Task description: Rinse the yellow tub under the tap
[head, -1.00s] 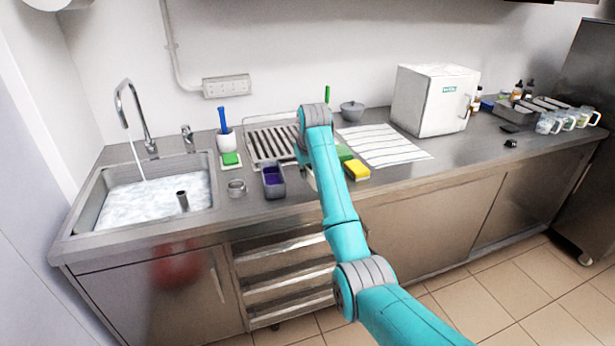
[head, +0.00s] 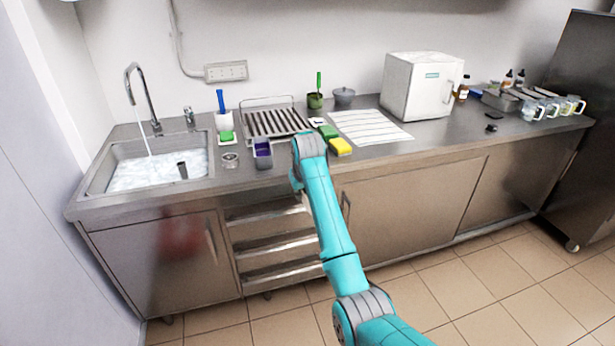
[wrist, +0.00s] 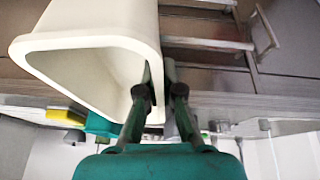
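In the wrist view a pale cream-yellow tub (wrist: 95,45) fills the upper left, with its open mouth toward the camera. My gripper (wrist: 158,78) is shut on its wall, one finger inside the tub and one outside. In the head view my arm hides the gripper and nearly all of the tub, in front of the drawers at the counter's front edge. The tap (head: 134,84) stands at the left and runs a stream of water (head: 146,142) into the sink (head: 97,178). The sink holds rippled water and a dark standpipe (head: 182,170).
A small purple-filled container (head: 263,162), a clear round dish (head: 230,160) and a green sponge (head: 226,136) stand beside the sink. A rack (head: 270,112), a yellow block (head: 341,147), a striped cloth (head: 365,127) and a white box (head: 415,85) are farther right.

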